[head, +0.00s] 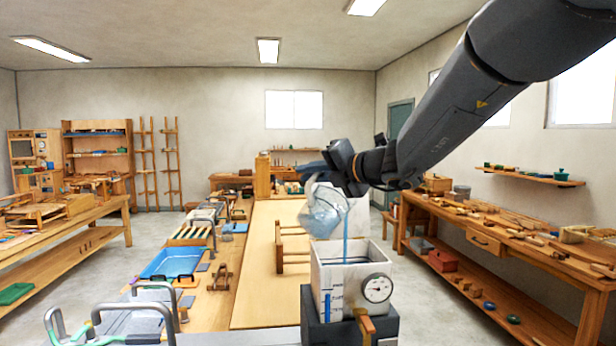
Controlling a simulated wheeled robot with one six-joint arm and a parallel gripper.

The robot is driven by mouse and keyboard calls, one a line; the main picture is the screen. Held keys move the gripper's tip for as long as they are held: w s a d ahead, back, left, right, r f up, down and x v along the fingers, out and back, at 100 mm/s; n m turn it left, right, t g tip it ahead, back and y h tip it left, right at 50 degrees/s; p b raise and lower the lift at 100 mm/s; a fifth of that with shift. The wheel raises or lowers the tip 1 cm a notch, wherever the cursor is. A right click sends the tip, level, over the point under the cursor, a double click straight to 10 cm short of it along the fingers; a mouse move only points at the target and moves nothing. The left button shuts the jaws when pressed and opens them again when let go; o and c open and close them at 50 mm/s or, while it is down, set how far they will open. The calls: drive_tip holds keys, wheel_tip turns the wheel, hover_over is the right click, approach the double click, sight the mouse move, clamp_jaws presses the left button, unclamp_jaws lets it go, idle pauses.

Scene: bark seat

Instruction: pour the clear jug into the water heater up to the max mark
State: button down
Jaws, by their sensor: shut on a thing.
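My gripper (340,166) is shut on the clear jug (325,213) and holds it tilted above the water heater. A thin blue stream (346,242) runs from the jug down into the heater's open top. The water heater (325,278) is a white, square, open box on a dark base, with a round dial gauge and an orange-brown handle on its front. Marks and a blue level strip (327,306) show on its front left; the strip stands in the lower part. The mark labels are too small to read. The water inside is hidden by the front wall.
A long wooden bench (252,284) runs away behind the heater, with a wooden frame (291,247) on it. A blue tray (172,263) and metal-handled items (140,312) lie to the left. A tool-covered workbench (500,225) stands along the right wall.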

drive_tip(key=shift+w+d+r+m, duration=0.2)
drive_tip(key=shift+r+m, duration=0.2)
drive_tip(key=shift+r, duration=0.15)
